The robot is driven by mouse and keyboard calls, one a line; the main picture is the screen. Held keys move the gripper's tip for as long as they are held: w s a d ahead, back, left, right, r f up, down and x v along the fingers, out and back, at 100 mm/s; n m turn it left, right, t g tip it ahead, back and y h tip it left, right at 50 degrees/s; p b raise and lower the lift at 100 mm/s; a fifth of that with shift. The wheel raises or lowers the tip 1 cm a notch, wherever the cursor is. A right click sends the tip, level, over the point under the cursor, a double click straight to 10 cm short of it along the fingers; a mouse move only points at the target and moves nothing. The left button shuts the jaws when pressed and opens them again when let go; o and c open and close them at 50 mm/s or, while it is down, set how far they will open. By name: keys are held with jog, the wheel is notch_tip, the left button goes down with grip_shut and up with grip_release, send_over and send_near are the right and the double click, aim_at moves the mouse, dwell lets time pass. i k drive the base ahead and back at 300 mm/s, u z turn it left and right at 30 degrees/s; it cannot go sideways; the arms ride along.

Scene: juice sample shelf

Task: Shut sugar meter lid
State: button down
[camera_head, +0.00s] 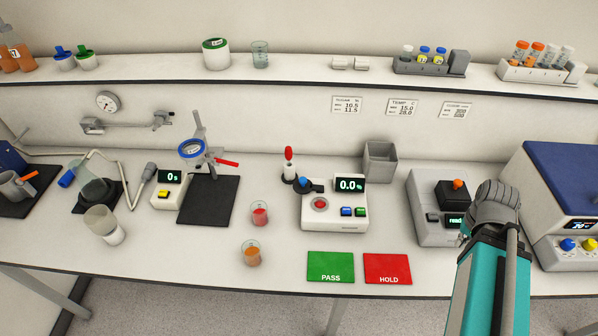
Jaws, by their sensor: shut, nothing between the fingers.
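The sugar meter (348,219) is a white box with a display reading 0.0% and a blue and a green button, in the middle of the bench. Its round sample well (320,204) shows red and uncovered. A dark lid with a blue knob (304,183) stands up at the well's back left, so it looks open. My arm, teal with a grey wrist joint, reaches up at the right, apart from the meter. My gripper's fingers do not show; the wrist and arm hide them or they are out of sight.
A red-topped dropper (289,163) stands close behind the meter's left side. A grey bin (380,161) is behind its right. Beakers of red (260,214) and orange (252,255) liquid stand left. Green PASS (331,266) and red HOLD (388,269) mats lie in front. A grey instrument (427,209) stands right.

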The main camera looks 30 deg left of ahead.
aim_at(301, 186)
jog(key=u, duration=0.05)
jog(key=k, duration=1.5)
jog(key=u, duration=0.85)
jog(key=i, duration=1)
jog(key=z, duration=0.05)
